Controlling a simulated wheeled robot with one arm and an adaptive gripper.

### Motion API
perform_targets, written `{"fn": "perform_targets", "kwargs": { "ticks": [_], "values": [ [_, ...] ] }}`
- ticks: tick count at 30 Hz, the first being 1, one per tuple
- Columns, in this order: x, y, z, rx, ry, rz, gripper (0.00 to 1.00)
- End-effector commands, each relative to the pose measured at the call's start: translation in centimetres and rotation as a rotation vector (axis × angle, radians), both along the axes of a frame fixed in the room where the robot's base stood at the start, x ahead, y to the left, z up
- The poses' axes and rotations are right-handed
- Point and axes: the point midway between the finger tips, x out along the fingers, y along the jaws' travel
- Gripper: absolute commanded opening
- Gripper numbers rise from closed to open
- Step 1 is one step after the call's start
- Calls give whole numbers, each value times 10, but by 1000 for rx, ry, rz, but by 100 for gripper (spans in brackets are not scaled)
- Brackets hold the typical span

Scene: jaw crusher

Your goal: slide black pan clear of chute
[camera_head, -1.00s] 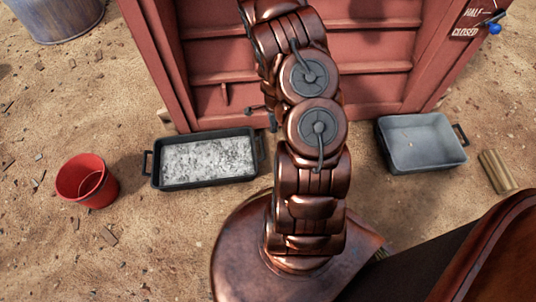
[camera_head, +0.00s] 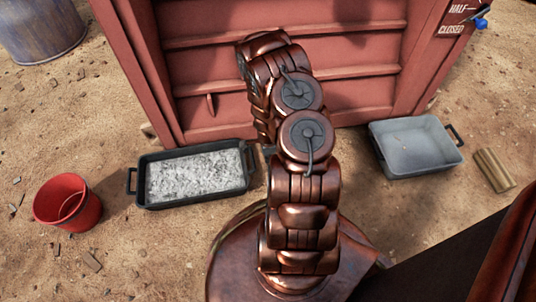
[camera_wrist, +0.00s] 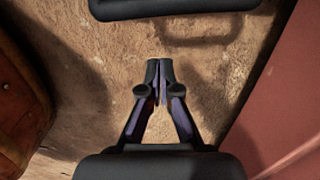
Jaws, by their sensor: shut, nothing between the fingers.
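The black pan (camera_head: 196,204) lies on the sandy ground at the left front of the red machine, full of grey crushed stone. It has a loop handle at each end; my arm is close to the right one. In the wrist view, a black bar (camera_wrist: 172,9), seemingly this pan's handle, crosses the top edge, with a loop-shaped shadow on the sand below it. My gripper (camera_wrist: 160,68) is shut and empty, its fingertips pointing toward that bar with sand showing between them. In the head view my arm hides most of the gripper. The chute cannot be made out.
The red crusher wall (camera_head: 290,70) stands behind the pan and fills the right of the wrist view. A red bucket (camera_head: 66,204) stands left of the pan. A grey pan (camera_head: 416,145) and a wooden block (camera_head: 493,170) lie at the right. A blue-grey drum (camera_head: 40,30) stands far left.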

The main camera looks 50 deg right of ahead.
Motion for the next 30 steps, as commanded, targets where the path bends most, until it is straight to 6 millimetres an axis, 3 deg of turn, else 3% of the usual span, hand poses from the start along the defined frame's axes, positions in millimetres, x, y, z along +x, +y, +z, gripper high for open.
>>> {"fn": "perform_targets", "kwargs": {
  "ticks": [1,10,26,30],
  "values": [
    [2,3,-7,0,0,1,0],
    [20,27,-4,1,1,2,0],
    [24,33,-2,1,0,0,0],
    [32,44,1,4,1,5,0]
  ]
}}
